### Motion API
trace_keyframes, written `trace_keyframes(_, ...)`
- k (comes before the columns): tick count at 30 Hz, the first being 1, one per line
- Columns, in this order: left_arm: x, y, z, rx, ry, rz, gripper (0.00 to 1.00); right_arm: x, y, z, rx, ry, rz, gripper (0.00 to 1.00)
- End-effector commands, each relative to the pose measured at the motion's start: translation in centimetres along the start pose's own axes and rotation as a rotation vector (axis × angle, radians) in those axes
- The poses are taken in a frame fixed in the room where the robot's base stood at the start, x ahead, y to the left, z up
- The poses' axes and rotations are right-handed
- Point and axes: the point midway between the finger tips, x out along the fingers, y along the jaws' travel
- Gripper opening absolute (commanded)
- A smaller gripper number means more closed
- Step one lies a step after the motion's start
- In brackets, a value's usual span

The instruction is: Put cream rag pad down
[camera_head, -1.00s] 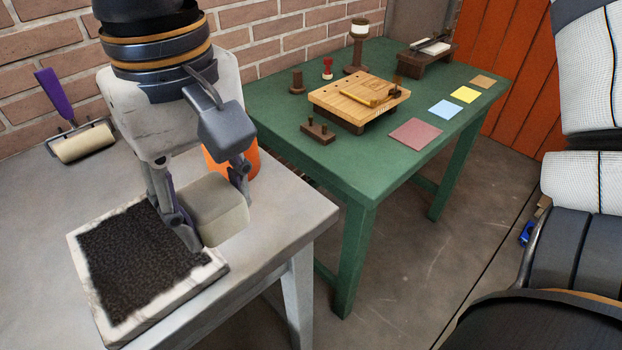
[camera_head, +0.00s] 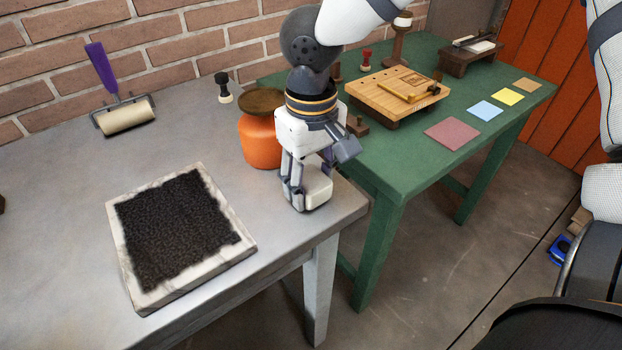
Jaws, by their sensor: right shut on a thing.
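The cream rag pad (camera_head: 319,190) is a pale block at the right end of the grey table, just in front of an orange pot (camera_head: 259,141). My right gripper (camera_head: 302,190) reaches down from above and is shut on the pad, with its fingers hiding the pad's left part. The pad is at or very near the table top; I cannot tell whether it touches. My left gripper is not in view.
A marble-edged slab with a black inked face (camera_head: 180,225) lies left on the grey table (camera_head: 52,225). A purple-handled roller (camera_head: 124,114) and a small black stamp (camera_head: 222,90) stand behind. A green table (camera_head: 425,165) holds a wooden press block (camera_head: 390,92) and coloured squares.

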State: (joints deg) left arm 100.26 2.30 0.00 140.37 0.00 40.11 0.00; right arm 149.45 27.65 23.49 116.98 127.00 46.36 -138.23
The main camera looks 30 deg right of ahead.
Motion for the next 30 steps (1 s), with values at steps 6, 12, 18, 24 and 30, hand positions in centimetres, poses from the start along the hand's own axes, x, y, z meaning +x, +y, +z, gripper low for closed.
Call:
trace_keyframes(6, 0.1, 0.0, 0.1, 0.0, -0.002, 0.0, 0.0, 0.4, 0.0, 0.0, -0.001, -0.002, 0.0, 0.2)
trace_keyframes(12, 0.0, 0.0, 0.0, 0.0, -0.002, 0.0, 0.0, 0.3, 0.0, 0.0, 0.0, -0.001, 0.0, 0.63)
trace_keyframes(18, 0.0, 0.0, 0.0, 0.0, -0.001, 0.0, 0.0, 0.2, 0.0, 0.0, 0.0, 0.0, 0.0, 0.63)
trace_keyframes(24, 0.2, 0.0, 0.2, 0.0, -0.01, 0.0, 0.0, -3.2, -0.1, -0.1, 0.002, 0.004, -0.005, 0.63)
trace_keyframes(30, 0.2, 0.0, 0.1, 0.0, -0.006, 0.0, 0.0, -8.8, -0.1, -0.1, 0.002, 0.005, -0.003, 0.63)
